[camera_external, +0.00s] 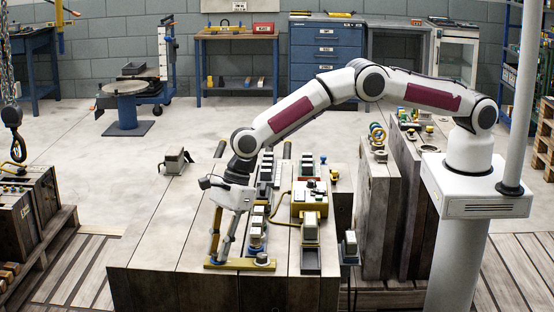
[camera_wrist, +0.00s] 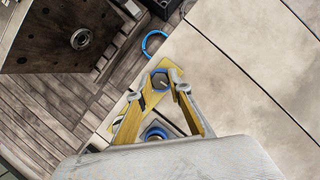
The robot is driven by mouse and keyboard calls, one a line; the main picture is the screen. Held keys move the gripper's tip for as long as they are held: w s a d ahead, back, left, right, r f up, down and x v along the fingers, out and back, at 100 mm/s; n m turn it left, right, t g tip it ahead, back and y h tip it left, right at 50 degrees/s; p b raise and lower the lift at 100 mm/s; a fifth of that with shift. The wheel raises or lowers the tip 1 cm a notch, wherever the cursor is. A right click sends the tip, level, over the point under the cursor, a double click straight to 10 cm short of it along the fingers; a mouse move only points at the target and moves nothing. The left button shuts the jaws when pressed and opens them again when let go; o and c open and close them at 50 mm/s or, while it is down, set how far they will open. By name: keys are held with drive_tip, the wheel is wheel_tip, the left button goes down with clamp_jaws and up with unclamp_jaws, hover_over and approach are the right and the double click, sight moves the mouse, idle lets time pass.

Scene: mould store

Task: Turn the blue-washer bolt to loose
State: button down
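In the wrist view a dark hex bolt head with a blue washer (camera_wrist: 160,79) sits at the end of a yellow plate (camera_wrist: 116,125). My gripper (camera_wrist: 155,90) has its fingers apart, with the bolt near the tips. The right tip is close beside the bolt; a gap shows on the left. I cannot tell whether either tip touches it. In the external view my gripper (camera_external: 219,258) points down at the left part of the yellow plate (camera_external: 240,265), on the bench's front edge. The bolt at the fingertips is not clear there.
A second blue-rimmed round part (camera_wrist: 156,134) lies between the finger bases in the wrist view. A blue ring (camera_wrist: 154,42) is beyond the bolt. A yellow box (camera_external: 309,203) and several blocks stand right of my gripper. The bench top to the left (camera_external: 165,225) is mostly clear.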

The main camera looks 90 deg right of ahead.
drive_tip(key=shift+n, duration=0.3)
drive_tip(key=shift+w+n+g+y, duration=0.1)
drive_tip(key=shift+n+g+y, duration=0.3)
drive_tip(key=shift+n, duration=0.8)
drive_tip(key=c, duration=1.8)
unclamp_jaws()
drive_tip(key=shift+c, duration=0.2)
drive_tip(key=shift+r, duration=0.15)
drive_tip(key=v, duration=1.1)
drive_tip(key=shift+r, duration=0.4)
drive_tip(key=shift+d, duration=0.1)
